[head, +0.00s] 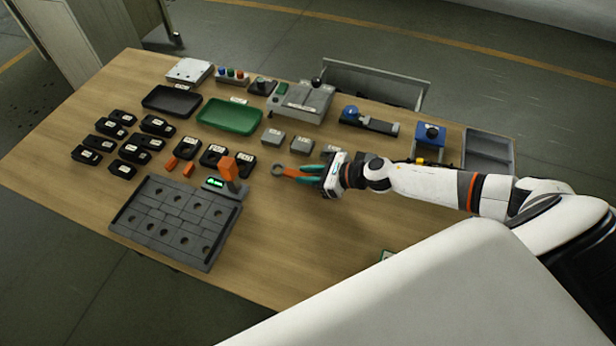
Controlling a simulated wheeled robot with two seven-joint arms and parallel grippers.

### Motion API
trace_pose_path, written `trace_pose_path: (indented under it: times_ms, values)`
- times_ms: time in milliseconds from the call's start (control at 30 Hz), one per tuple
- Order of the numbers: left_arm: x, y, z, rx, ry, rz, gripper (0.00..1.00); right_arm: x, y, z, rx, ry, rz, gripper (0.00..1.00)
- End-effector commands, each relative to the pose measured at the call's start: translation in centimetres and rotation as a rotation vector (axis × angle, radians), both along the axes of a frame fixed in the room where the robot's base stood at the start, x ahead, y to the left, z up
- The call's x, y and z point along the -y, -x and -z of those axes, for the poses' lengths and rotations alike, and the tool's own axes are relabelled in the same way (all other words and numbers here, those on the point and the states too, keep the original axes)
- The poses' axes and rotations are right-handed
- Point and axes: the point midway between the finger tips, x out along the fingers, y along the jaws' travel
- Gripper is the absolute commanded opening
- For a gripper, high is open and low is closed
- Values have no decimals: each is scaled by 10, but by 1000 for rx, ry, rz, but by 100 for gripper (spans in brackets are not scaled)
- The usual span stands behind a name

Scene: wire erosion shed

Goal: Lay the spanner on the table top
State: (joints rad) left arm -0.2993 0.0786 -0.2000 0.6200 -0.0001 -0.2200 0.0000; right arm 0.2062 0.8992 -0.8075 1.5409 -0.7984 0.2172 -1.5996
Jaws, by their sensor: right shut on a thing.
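The spanner (291,172) has a grey ring end and an orange shaft. My right gripper (308,174), with teal fingers, is shut on it, over the middle right of the wooden table top (330,220). The ring end points left, and the rest of the spanner is hidden by the fingers. I cannot tell whether the spanner touches the table or is held just above it. My left gripper is not in view.
Left of the spanner are a dark fixture plate (178,222), an orange-handled device (230,172) and several black blocks. Behind are a green tray (230,117), grey blocks (273,137) and a grey machine (302,100). Bare wood lies in front of the gripper.

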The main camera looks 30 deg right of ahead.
Motion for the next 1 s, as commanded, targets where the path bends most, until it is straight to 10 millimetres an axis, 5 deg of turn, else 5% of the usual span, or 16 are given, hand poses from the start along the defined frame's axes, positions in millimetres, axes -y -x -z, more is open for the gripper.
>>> trace_pose_path:
  times_ms: [433,467,600,1000]
  values:
    - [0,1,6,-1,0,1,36,0,-1,11,3,0,-1,0]
    - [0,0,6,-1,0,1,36,0,0,11,2,1,-1,25]
    - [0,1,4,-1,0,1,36,0,0,10,1,0,0,45]
    - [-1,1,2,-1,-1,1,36,3,3,6,0,1,0,45]
